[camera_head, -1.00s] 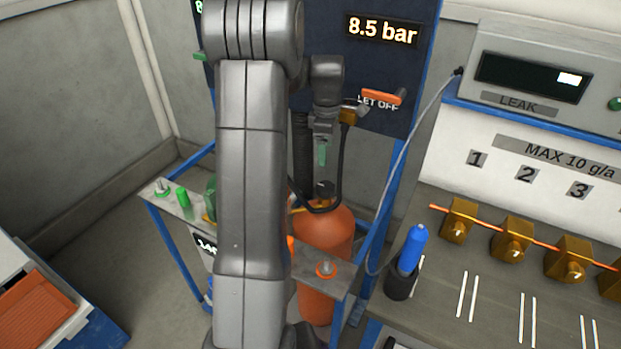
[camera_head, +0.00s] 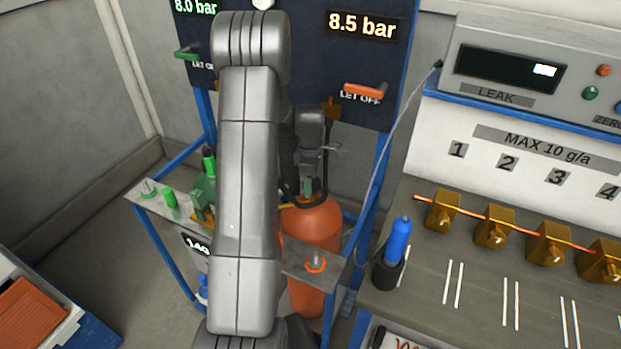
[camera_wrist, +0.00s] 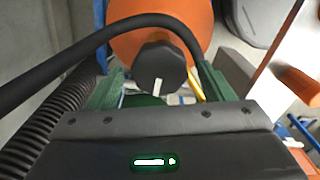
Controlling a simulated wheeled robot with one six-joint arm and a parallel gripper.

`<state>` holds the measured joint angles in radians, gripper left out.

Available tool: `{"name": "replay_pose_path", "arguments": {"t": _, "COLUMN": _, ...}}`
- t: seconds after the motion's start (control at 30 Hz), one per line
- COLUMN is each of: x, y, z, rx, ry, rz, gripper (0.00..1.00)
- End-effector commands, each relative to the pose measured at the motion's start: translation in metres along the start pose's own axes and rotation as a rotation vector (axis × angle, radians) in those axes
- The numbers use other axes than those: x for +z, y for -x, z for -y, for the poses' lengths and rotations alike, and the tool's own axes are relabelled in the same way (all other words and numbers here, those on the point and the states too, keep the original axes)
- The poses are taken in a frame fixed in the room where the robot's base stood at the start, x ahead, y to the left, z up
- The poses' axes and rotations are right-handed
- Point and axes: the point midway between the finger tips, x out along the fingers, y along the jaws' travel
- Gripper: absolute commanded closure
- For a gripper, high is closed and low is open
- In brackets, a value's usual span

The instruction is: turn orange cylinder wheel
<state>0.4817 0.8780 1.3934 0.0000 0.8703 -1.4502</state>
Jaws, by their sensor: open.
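The orange cylinder (camera_head: 312,228) stands upright in the blue-framed rack, partly hidden behind my arm in the head view. In the wrist view the orange cylinder (camera_wrist: 200,20) fills the top middle. Its dark faceted wheel (camera_wrist: 160,62) has a white mark and faces the camera. My gripper (camera_wrist: 160,88) is open, with one green finger left of the wheel and one right of it. I cannot tell whether they touch it. In the head view my gripper (camera_head: 309,187) is at the cylinder's top, where the wheel is mostly hidden.
A black hose loops close around the wheel and gripper. The panel behind carries an orange handle (camera_head: 363,92) and a green handle (camera_head: 188,52). A metal rack plate (camera_head: 326,270) crosses in front of the cylinder. A blue-topped tool (camera_head: 398,240) stands on the right bench.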

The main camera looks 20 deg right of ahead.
Motion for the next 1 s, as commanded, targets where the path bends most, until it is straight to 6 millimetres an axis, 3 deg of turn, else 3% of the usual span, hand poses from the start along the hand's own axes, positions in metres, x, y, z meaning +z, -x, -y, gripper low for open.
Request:
{"name": "replay_pose_path", "arguments": {"t": 0.17, "x": 0.0000, "y": 0.0000, "z": 0.0000, "rx": 0.000, "ry": 0.000, "rz": 0.000, "gripper": 0.25}}
{"name": "replay_pose_path", "arguments": {"t": 0.4, "x": 0.0000, "y": 0.0003, "z": -0.0001, "rx": 0.000, "ry": 0.000, "rz": 0.000, "gripper": 0.69}}
{"name": "replay_pose_path", "arguments": {"t": 0.43, "x": 0.0000, "y": 0.0003, "z": -0.0001, "rx": 0.000, "ry": 0.000, "rz": 0.000, "gripper": 0.70}}
{"name": "replay_pose_path", "arguments": {"t": 0.77, "x": 0.0000, "y": -0.0002, "z": -0.0005, "rx": 0.001, "ry": -0.046, "rz": 0.000, "gripper": 0.70}}
{"name": "replay_pose_path", "arguments": {"t": 1.0, "x": 0.0000, "y": -0.0008, "z": -0.0013, "rx": 0.002, "ry": -0.192, "rz": 0.000, "gripper": 0.70}}
